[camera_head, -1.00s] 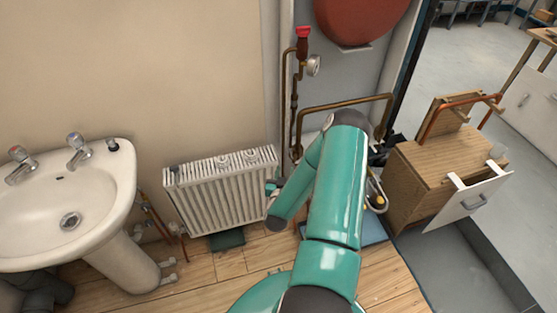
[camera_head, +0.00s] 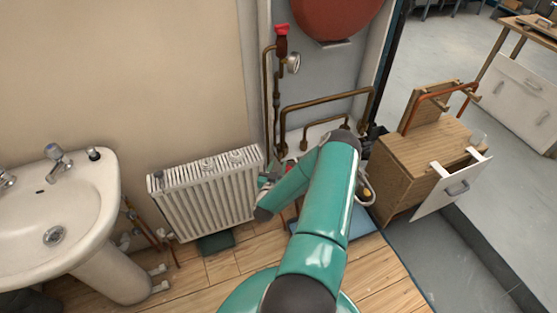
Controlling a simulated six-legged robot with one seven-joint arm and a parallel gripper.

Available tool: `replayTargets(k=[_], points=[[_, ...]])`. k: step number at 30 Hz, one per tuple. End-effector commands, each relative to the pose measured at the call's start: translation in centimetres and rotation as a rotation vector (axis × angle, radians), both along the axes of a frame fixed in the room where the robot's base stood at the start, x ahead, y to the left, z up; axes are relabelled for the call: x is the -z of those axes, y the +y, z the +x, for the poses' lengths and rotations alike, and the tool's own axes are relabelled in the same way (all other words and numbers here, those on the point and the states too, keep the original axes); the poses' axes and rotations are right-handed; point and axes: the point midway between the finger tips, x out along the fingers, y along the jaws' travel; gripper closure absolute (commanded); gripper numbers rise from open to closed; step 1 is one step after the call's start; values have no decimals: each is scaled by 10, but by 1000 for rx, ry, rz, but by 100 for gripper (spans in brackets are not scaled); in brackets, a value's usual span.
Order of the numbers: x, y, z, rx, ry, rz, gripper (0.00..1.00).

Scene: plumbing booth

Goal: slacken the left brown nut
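Brown pipes (camera_head: 325,101) rise and bend along the grey panel right of the radiator. No brown nut can be made out for certain; the view is too small, and my green arm covers the lower part of the pipework. My gripper (camera_head: 267,179) is small and partly hidden by my arm. It is close to the right end of the white radiator (camera_head: 205,195). Whether it touches anything, and whether its fingers are apart or closed, cannot be told.
A white sink (camera_head: 95,210) stands at the left, with thin pipes beside it. A red vessel (camera_head: 335,15), red-handled valve (camera_head: 282,30) and gauge (camera_head: 294,64) are above. A wooden cabinet (camera_head: 405,165) stands right. Wooden floor (camera_head: 205,275) is clear in front.

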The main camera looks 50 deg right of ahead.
Motion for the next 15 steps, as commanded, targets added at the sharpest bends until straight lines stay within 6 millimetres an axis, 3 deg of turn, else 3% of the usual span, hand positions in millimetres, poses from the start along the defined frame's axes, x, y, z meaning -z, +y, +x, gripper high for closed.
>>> replayTargets(k=[6,15], points=[[0,-28,15,0,-1,0,65],[0,-34,19,-3,1,1,65]])
